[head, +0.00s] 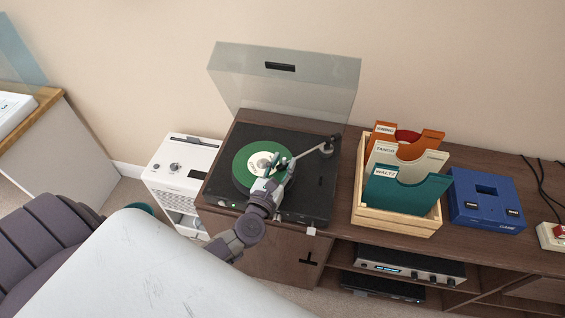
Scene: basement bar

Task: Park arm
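A turntable (312,198) with a raised clear lid sits on the brown cabinet. A green record (243,172) with a pale label lies on its platter. The tonearm (308,154) runs from its pivot at the back right (327,147) leftward over the record. Its head end is partly hidden at my gripper. My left gripper (274,168) is over the record's right part, at the tonearm's head end. Its fingers are small and overlap the tonearm, so I cannot tell whether they hold it. My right gripper is not in view.
The clear lid (284,85) stands open behind the turntable. A wooden crate (396,226) with record sleeves and a blue box (486,203) are to the right. A white unit (178,170) stands left of the cabinet. An amplifier (400,264) is on the shelf below.

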